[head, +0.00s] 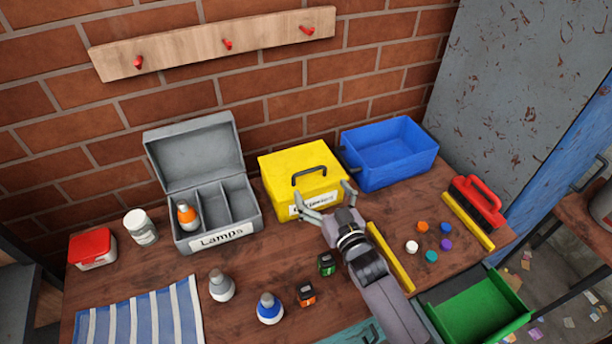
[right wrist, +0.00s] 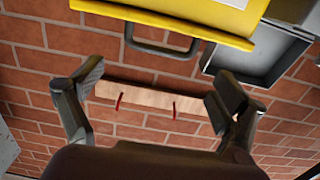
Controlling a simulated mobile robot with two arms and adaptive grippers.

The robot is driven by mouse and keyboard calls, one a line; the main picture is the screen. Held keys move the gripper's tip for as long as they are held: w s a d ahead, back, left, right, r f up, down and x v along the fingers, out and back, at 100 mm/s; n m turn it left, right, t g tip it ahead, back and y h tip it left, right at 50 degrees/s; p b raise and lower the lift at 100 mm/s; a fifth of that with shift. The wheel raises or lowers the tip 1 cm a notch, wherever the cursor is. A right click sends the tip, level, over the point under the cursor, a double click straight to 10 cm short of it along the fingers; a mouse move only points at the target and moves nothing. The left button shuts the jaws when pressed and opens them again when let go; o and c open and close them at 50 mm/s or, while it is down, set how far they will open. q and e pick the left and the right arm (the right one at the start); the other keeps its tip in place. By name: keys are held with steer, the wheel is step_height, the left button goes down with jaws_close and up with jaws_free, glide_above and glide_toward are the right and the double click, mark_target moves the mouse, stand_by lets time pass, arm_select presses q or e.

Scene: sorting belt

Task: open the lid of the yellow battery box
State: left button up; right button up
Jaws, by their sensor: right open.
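The yellow battery box (head: 277,171) stands at the back middle of the table with its lid down. Its dark handle (head: 309,176) stands out from the lid; it also shows in the right wrist view (right wrist: 160,49). A white label on the box front is partly covered by my gripper. My right gripper (head: 322,194) is open and empty, just in front of the box, with its fingers spread apart. In the right wrist view the open fingers (right wrist: 158,85) are apart from the handle and the yellow box (right wrist: 190,22). My left gripper is not in view.
An open grey lamps box (head: 205,240) stands left of the yellow box and a blue bin (head: 390,155) right. Small batteries (head: 326,264), bulbs (head: 270,308) and coloured caps (head: 422,226) lie in front. A red brush (head: 480,203) and green bin (head: 480,310) are at right.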

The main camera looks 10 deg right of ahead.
mark_target(309, 170)
steer(key=w, duration=0.3)
steer(key=w+a+p, duration=0.1)
steer(key=w, duration=0.2)
steer(key=shift+w+a+f, duration=0.15)
steer(key=shift+w, duration=0.05)
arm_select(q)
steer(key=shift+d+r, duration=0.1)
arm_select(e)
steer(key=shift+w+a+f, duration=0.1)
steer(key=shift+w, duration=0.7)
